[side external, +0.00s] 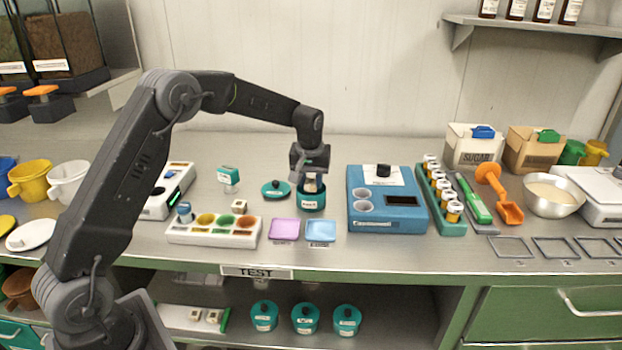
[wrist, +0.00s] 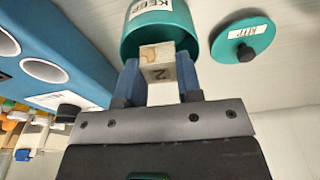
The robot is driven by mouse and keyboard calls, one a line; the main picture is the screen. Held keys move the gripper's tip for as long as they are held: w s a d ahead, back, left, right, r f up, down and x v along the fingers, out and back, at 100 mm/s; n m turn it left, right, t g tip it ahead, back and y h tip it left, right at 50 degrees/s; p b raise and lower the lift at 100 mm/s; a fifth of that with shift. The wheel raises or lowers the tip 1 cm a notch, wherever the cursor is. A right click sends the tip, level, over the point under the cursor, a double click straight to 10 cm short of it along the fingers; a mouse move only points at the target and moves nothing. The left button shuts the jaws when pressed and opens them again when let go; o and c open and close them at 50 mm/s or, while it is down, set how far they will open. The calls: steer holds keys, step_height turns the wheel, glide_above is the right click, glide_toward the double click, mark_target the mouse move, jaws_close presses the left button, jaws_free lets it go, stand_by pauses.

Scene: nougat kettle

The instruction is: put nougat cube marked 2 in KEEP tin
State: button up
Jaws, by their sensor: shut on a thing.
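The pale nougat cube marked 2 (wrist: 158,72) is held between the two blue fingers of my gripper (wrist: 159,82); its number faces the wrist camera. The teal KEEP tin (side external: 312,205) stands open on the bench. In the side view the cube (side external: 311,184) and my gripper (side external: 311,174) are at the tin's mouth. In the wrist view the cube overlaps the opening of the tin (wrist: 140,45). I cannot tell how far the cube is inside the rim. The KEEP lid (wrist: 243,40) lies apart beside the tin; it also shows in the side view (side external: 276,190).
A blue device (side external: 388,222) stands close right of the tin. Purple (side external: 284,230) and blue (side external: 320,231) square trays lie in front. A white tray of coloured wells (side external: 214,232) and another small cube (side external: 240,205) are to the left.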

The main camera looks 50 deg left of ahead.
steer(key=o, duration=1.5)
steer(key=shift+r, duration=0.1)
steer(key=shift+r, duration=3.4)
